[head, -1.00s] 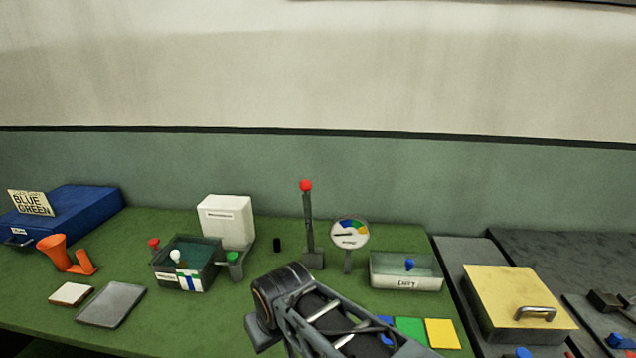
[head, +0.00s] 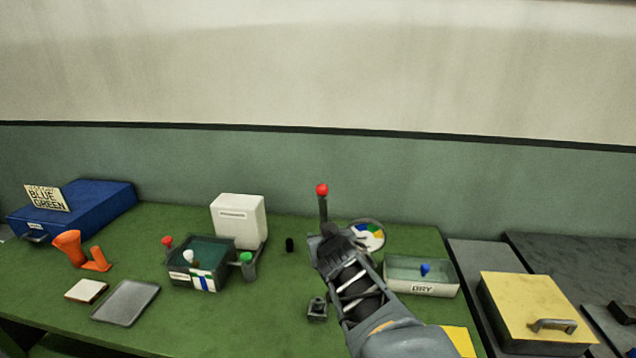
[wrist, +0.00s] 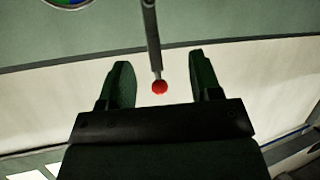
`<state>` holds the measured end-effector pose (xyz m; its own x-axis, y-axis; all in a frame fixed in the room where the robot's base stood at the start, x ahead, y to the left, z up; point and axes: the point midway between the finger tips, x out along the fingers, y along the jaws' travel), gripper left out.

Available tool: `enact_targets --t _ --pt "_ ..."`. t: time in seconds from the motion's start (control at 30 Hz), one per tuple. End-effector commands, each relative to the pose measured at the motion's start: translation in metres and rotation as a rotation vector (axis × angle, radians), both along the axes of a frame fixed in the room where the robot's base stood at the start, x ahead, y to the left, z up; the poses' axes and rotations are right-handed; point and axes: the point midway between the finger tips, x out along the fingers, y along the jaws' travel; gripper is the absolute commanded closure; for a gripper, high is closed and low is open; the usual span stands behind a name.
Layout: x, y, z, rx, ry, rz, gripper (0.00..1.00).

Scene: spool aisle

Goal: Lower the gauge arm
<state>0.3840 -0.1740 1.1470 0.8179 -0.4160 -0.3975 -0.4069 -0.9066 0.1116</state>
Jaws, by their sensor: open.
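The gauge arm (head: 323,209) is a dark upright bar with a red ball (head: 322,189) on top, left of the round gauge dial (head: 369,233). My gripper (head: 325,236) covers its lower part and base in the head view. In the wrist view, my open gripper (wrist: 160,60) has one finger on either side of the bar (wrist: 151,38). The red ball (wrist: 160,87) shows in the gap, clear of both fingers. I cannot tell how deep between them it is. The dial's edge also shows in the wrist view (wrist: 68,3).
A tray marked DRY (head: 435,290) with a blue piece stands right of my arm. A green-lined box (head: 187,278) with knobs and a white box (head: 239,218) stand left. A small dark block (head: 317,309) lies just left of my arm. The wall is behind.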

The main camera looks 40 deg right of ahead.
Motion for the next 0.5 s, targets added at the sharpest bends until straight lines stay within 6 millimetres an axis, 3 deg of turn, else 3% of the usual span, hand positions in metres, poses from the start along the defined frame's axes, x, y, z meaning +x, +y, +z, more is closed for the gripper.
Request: enact_targets --t 0.03,0.1,0.2,0.5 --pt "-0.001 -0.016 0.014 -0.023 -0.069 -0.002 0.42" --pt "-0.002 -0.029 0.029 -0.048 -0.166 0.029 0.42" --pt "-0.007 -0.038 0.045 -0.060 -0.269 0.094 0.42" --pt "-0.024 -0.039 0.062 -0.019 -0.409 0.262 0.42"
